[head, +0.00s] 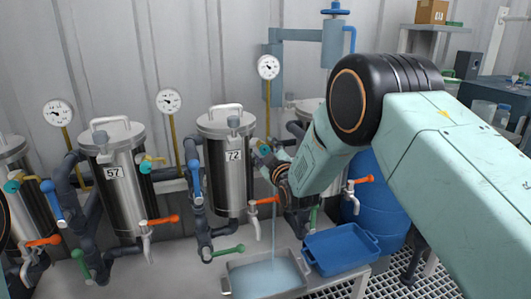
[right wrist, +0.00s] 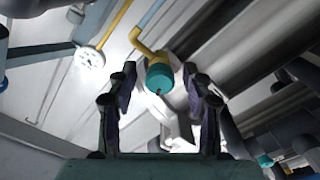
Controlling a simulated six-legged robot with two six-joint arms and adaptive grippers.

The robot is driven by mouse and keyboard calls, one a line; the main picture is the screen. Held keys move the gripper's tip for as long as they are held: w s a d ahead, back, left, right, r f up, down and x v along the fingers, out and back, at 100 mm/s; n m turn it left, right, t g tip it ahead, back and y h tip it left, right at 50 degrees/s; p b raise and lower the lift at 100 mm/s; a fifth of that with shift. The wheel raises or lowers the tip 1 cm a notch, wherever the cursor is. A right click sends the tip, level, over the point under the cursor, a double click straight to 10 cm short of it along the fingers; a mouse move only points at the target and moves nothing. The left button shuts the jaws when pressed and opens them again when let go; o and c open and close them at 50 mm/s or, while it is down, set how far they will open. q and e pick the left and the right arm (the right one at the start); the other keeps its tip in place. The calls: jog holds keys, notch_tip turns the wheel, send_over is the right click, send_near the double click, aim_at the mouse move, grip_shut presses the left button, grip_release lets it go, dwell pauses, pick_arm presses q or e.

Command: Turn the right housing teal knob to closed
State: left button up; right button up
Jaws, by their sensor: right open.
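A steel housing marked 72 (head: 228,165) stands right of the middle in the head view, with a yellow fitting and a teal knob (head: 263,148) on its right side. My right gripper (head: 270,162) is at this knob, partly hidden by its own wrist. In the right wrist view the teal knob (right wrist: 159,79) sits between the two open fingers (right wrist: 159,92), on the end of a yellow pipe. I see a gap on both sides and cannot tell any contact. My left gripper does not show.
A housing marked 57 (head: 113,185) and another housing (head: 12,200) stand to the left, with gauges, pipes and coloured valve handles. Water falls into a grey basin (head: 228,282). A blue tray (head: 340,250) and blue barrel (head: 375,205) are at right, partly behind my right arm.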

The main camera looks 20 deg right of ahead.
jog(key=shift+a, duration=0.1)
grip_shut()
dwell(0.3)
